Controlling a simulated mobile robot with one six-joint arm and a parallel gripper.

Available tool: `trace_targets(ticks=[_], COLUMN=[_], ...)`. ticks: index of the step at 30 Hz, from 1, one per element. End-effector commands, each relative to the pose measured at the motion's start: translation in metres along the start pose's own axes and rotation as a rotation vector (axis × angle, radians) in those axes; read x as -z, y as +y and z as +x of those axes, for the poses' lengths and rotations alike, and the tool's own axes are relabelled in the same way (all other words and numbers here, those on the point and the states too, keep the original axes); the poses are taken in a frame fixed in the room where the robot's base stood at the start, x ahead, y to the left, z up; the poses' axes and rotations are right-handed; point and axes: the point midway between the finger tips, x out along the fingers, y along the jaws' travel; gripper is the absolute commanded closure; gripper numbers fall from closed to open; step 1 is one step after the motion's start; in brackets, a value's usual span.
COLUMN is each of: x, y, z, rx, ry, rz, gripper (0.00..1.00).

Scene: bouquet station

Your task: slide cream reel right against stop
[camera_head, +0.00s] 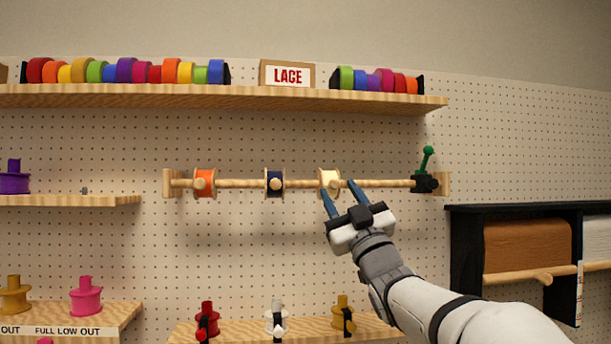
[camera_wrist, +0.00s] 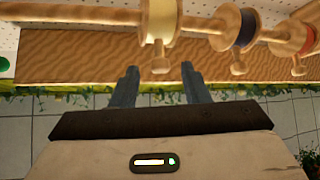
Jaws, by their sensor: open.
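The cream reel (camera_head: 325,176) hangs on a wooden rod (camera_head: 385,183), right of the navy and orange reels, with a wooden knob on its front. The stop, a black clamp (camera_head: 424,184) with a green lever, sits near the rod's right end, a clear stretch from the cream reel. My gripper (camera_head: 340,188) is open and empty in front of the cream reel. In the wrist view the cream reel (camera_wrist: 161,20) is just beyond my fingertips (camera_wrist: 159,68), its knob appearing between them. I cannot tell whether the fingers touch it.
The orange reel (camera_head: 205,184) and navy reel (camera_head: 275,182) share the rod to the left. A lace shelf (camera_head: 240,96) runs above. Lower shelves hold spools, and a dark roll holder (camera_head: 463,245) stands right. The rod between cream reel and stop is clear.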

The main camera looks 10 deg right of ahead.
Motion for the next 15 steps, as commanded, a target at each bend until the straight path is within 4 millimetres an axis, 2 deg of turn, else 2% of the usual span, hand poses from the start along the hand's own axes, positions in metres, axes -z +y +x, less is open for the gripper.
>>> trace_targets(ticks=[1, 6, 10, 15], x=[0.002, 0.001, 0.001, 0.0], y=[0.001, 0.001, 0.0, 0.0], z=[0.012, 0.037, 0.049, 0.052], rx=[0.001, 0.001, 0.001, 0.0], ry=[-0.001, -0.002, -0.002, -0.002], rz=[0.002, 0.002, 0.001, 0.0], gripper=[0.58, 0.58, 0.58, 0.58])
